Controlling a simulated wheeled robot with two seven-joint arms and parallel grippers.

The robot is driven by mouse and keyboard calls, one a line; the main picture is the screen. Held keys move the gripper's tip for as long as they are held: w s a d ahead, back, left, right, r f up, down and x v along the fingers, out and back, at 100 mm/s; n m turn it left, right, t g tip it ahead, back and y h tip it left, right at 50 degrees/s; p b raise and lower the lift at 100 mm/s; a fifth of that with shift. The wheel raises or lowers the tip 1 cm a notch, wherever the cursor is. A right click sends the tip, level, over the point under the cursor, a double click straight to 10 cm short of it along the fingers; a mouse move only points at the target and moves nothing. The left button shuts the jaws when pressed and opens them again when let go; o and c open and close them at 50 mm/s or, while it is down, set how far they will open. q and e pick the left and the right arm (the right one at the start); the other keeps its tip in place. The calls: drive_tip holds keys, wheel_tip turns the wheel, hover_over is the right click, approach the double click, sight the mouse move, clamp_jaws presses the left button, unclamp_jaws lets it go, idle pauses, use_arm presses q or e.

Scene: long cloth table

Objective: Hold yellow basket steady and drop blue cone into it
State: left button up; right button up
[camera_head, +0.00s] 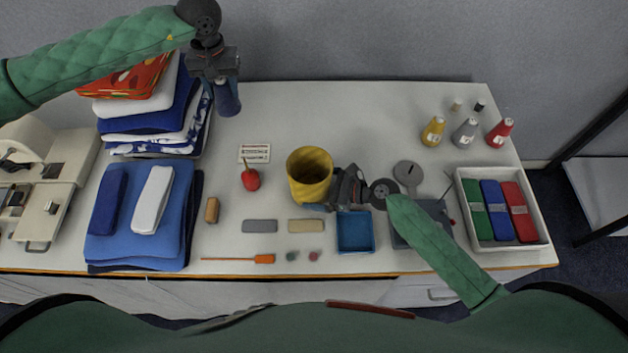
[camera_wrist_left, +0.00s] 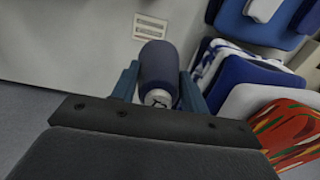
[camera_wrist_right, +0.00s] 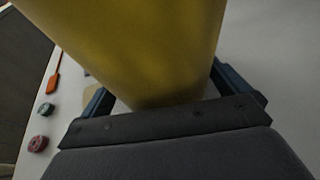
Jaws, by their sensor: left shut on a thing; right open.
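The yellow basket (camera_head: 310,176) stands upright on the middle of the table. My right gripper (camera_head: 332,190) is at its right side with jaws open; in the right wrist view the basket (camera_wrist_right: 150,45) rises between the two fingers (camera_wrist_right: 160,95). I cannot tell whether the fingers touch it. My left gripper (camera_head: 226,84) is at the back left, shut on the dark blue cone (camera_head: 228,101). In the left wrist view the cone (camera_wrist_left: 158,68) sits between the fingers (camera_wrist_left: 157,85), its pale end toward the camera. It appears above the table, beside the folded cloth stack.
Folded cloths (camera_head: 150,115) are stacked at the back left. A red pincushion-like item (camera_head: 250,178) stands left of the basket, and a blue tray (camera_head: 355,232) is in front. Yellow, grey and red cones (camera_head: 465,133) stand back right. The table behind the basket is clear.

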use_arm(q)
drive_tip(key=shift+d, duration=0.15)
drive_tip(key=shift+s+d+f, duration=0.2)
drive_tip(key=shift+d+f, duration=0.05)
drive_tip(key=shift+f, duration=0.05)
drive_tip(key=s+d+f, duration=0.2)
drive_tip(key=s+d, duration=0.4)
drive_tip(key=d, duration=0.3)
drive_tip(key=s+d+f, duration=0.2)
drive_tip(key=s+d, duration=0.5)
drive_tip(key=d, duration=0.2)
drive_tip(key=shift+s+d, duration=0.15)
drive_tip(key=shift+d, duration=0.05)
wheel_tip(320, 180, down, 6)
drive_tip(key=shift+r, duration=0.15)
